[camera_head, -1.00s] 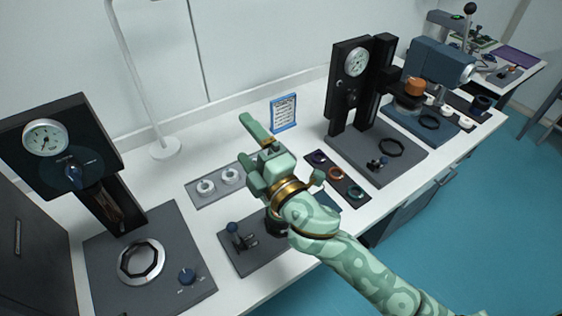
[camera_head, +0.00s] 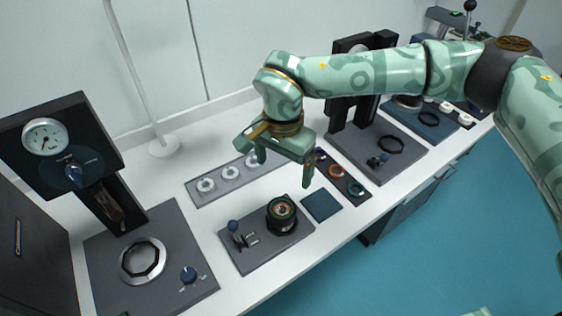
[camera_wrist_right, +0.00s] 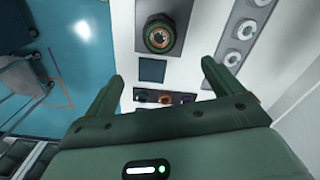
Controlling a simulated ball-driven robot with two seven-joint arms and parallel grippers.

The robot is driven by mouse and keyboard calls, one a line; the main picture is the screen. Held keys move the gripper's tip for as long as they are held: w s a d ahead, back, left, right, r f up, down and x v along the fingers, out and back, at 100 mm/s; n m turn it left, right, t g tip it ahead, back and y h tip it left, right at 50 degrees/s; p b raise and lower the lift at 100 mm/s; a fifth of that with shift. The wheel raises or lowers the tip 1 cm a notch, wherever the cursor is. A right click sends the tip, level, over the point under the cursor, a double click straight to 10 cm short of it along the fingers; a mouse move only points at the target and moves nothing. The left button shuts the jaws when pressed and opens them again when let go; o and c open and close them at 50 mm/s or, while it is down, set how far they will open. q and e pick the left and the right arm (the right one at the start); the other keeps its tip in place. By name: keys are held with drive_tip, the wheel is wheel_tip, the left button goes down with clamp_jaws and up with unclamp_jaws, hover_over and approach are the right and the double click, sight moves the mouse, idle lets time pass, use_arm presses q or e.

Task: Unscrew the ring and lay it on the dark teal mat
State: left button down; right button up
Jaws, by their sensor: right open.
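A dark round mount (camera_head: 281,222) stands on a grey plate near the table's front edge, and it also shows in the wrist view (camera_wrist_right: 159,46). A ring (camera_head: 282,207) with a greenish rim and copper-coloured inside sits on its top; whether it is loose cannot be told. The dark teal mat (camera_head: 321,205) lies bare just right of the mount; it also shows in the wrist view (camera_wrist_right: 152,70). My right gripper (camera_head: 284,174) is open and empty, above and behind the mount, apart from it. Its two fingers show apart in the wrist view (camera_wrist_right: 162,70). My left gripper is out of view.
A small blue-knobbed lever (camera_head: 235,232) stands left of the mount. A tray with white rings (camera_head: 193,200) lies behind, and a dark strip with coloured rings (camera_head: 337,171) lies right. Gauge stands (camera_head: 70,150) rise at left and behind my right arm.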

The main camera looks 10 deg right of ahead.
sight(282, 208)
wheel_tip(282, 208, down, 16)
drive_tip(key=shift+r+b, duration=0.25)
drive_tip(key=shift+b, duration=0.4)
drive_tip(key=shift+a, duration=0.1)
drive_tip(key=c, duration=1.1)
drive_tip(key=n, duration=0.2)
drive_tip(key=shift+n+b, duration=0.3)
drive_tip(key=n+b, duration=0.1)
drive_tip(key=n, duration=0.8)
drive_tip(key=shift+n+b, duration=0.4)
drive_tip(key=n, duration=0.4)
drive_tip(key=shift+n, duration=0.4)
drive_tip(key=o, duration=1.1)
drive_tip(key=shift+s, duration=0.1)
drive_tip(key=shift+c, duration=1)
